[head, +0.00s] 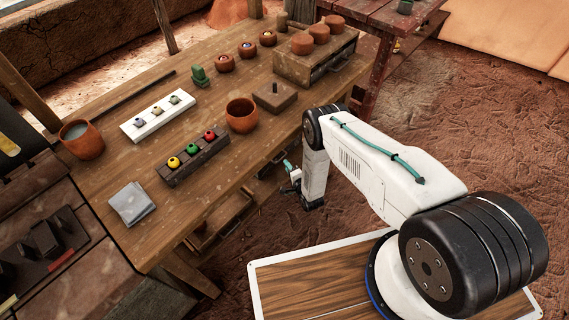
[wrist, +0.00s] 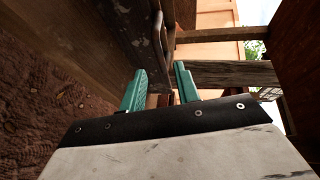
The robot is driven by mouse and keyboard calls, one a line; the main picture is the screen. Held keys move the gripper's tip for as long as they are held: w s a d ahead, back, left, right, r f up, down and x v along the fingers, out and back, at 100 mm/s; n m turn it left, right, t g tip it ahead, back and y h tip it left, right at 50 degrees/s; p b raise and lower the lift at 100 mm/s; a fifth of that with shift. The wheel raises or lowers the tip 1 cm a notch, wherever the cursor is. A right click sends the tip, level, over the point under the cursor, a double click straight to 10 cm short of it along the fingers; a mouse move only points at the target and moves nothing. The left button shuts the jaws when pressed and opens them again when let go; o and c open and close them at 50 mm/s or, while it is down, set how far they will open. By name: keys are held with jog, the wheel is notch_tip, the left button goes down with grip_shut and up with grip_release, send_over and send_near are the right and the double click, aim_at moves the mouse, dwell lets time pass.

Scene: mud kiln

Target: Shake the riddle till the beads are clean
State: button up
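I cannot make out a riddle in either view. Yellow, green and red beads sit on a dark block (head: 193,165) on the table, and paler beads sit on a white block (head: 158,117) behind it. My gripper (head: 290,172) hangs low in front of the table's front edge, by the drawers. In the wrist view its two teal fingers (wrist: 160,70) stand apart with nothing between them. A curved metal handle (wrist: 168,38) shows beyond the fingertips.
The wooden table (head: 110,165) carries a clay cup (head: 241,115), a grey cloth (head: 132,203), a clay pot (head: 82,139) and a wooden drawer box (head: 310,60). A drawer (head: 220,225) stands pulled out below the table front. The earth floor (head: 450,120) at right is clear.

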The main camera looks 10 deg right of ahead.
aim_at(282, 158)
jog(key=x, duration=0.6)
jog(key=shift+w+a+f, duration=0.1)
jog(key=shift+w, duration=0.3)
grip_shut()
